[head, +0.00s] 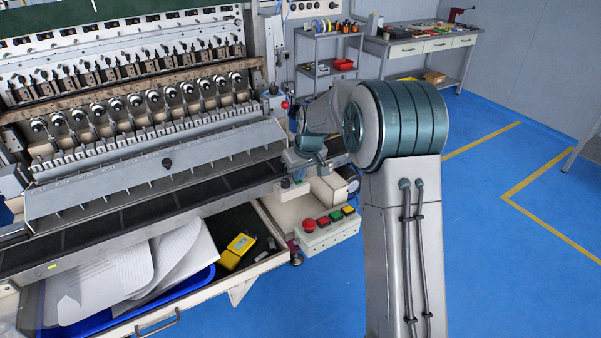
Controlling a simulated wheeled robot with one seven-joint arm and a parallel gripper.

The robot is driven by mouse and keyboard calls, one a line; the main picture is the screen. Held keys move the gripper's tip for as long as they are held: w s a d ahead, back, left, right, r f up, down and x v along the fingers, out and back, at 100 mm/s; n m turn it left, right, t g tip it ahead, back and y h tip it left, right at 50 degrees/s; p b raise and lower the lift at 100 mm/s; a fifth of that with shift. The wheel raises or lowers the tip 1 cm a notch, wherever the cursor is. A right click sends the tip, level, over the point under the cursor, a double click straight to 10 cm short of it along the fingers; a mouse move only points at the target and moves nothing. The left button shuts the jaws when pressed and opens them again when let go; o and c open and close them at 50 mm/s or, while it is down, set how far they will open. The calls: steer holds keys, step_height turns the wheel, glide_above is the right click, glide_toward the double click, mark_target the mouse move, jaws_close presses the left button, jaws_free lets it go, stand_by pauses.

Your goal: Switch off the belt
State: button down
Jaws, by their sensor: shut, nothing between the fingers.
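The belt (150,207) is a long dark strip running along the front of the coil winder, under its slanted grey guard. At its right end is a small pale housing (291,190) with a green part on top, perhaps its switch; the details are too small to tell. My gripper (291,174) is at the right end of the belt, just above this housing, pointing down and shut with nothing in it. I cannot tell whether it touches the housing. My wrist and arm hide part of the area behind.
A control box (328,233) with a red mushroom button and several coloured buttons is below right. An open drawer (216,285) under the belt holds papers, a blue tray and a yellow device. A shelf cart (327,75) and workbench (425,46) stand behind. Blue floor at right is clear.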

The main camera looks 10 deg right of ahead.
steer(key=shift+w+a+r, duration=0.1)
steer(key=shift+w, duration=0.45)
steer(key=shift+r, duration=0.1)
steer(key=shift+r+p, duration=0.2)
steer(key=shift+p, duration=0.2)
steer(key=p+v, duration=0.1)
steer(key=v, duration=0.3)
steer(key=shift+w+r+p, duration=0.1)
steer(key=shift+r+p, duration=0.15)
steer(key=shift+p, duration=0.15)
steer(key=s+d+r+b, duration=0.2)
steer(key=s+r, duration=0.3)
steer(key=r, duration=0.2)
steer(key=shift+s+r, duration=0.15)
steer(key=s+d+f+m, duration=0.1)
steer(key=s+m, duration=0.1)
steer(key=s, duration=1.3)
steer(key=s+d+f+m+h, duration=0.1)
steer(key=s+d+m, duration=0.1)
steer(key=s, duration=1.4)
steer(key=shift+s+f+m+h, duration=0.2)
steer(key=shift+f+m+h, duration=0.1)
steer(key=shift+f, duration=0.1)
